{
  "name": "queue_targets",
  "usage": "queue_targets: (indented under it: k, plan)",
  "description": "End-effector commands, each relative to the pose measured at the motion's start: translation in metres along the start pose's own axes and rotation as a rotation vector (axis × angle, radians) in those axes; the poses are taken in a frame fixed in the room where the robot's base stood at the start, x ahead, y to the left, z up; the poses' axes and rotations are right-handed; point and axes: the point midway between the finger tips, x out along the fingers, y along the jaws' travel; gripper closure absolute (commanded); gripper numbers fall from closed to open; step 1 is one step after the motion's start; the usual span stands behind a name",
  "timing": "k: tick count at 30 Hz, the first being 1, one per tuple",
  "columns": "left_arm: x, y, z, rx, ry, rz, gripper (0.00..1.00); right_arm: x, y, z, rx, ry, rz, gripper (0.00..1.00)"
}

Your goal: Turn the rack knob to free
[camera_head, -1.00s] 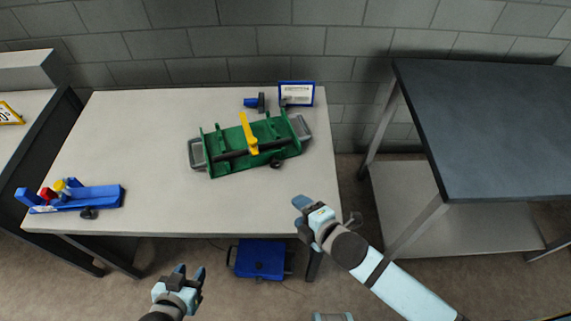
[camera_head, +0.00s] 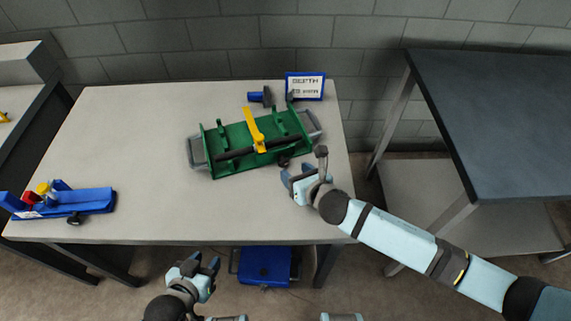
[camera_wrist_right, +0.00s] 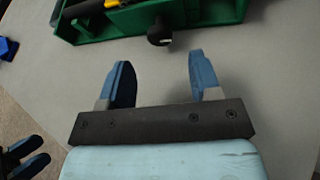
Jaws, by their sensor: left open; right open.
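The green rack (camera_head: 225,163) lies on the table, with grey handles at both ends, a black bar along it and a yellow lever (camera_head: 253,127) across it. A small black rack knob (camera_head: 284,161) sticks out of its front side near the right end. In the right wrist view, the knob (camera_wrist_right: 160,33) is ahead of and between the open fingers of my right gripper (camera_wrist_right: 156,75), apart from them. In the head view, my right gripper (camera_head: 292,178) is just in front of the knob, empty. My left gripper (camera_head: 206,264) is open and empty before the table's front edge.
A blue fixture (camera_head: 80,203) with red and yellow parts stands at the table's left front. A small sign (camera_head: 305,86) and a blue-and-black piece (camera_head: 260,97) stand behind the rack. A blue case (camera_head: 265,266) is under the table (camera_head: 140,140). A dark-topped table (camera_head: 490,120) stands right.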

Motion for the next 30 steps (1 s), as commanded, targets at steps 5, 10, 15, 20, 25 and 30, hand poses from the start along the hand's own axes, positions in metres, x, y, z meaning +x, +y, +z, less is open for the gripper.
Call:
queue_targets:
  k: [5, 10, 15, 20, 25, 30]
  plan:
    - [0.004, -0.002, 0.003, -0.002, -0.001, -0.002, 0.58, 0.035, 0.000, 0.000, 0.003, -0.001, 0.000, 0.42]
    - [0.005, -0.003, 0.004, -0.003, -0.004, -0.003, 0.58, 0.054, 0.000, 0.000, 0.002, 0.000, 0.000, 0.42]
    - [0.005, -0.004, 0.003, -0.001, -0.005, -0.003, 0.58, 0.061, 0.000, 0.000, 0.003, 0.000, 0.001, 0.42]
    - [0.004, -0.004, 0.003, 0.002, -0.005, -0.003, 0.58, 0.061, 0.000, 0.000, 0.003, 0.000, 0.001, 0.42]
    - [0.004, -0.004, 0.003, 0.002, -0.004, -0.002, 0.58, 0.061, 0.000, 0.000, 0.002, 0.000, 0.001, 0.65]
    - [0.004, -0.004, 0.003, 0.002, -0.002, -0.002, 0.58, 0.060, 0.000, 0.000, 0.002, 0.000, 0.001, 0.91]
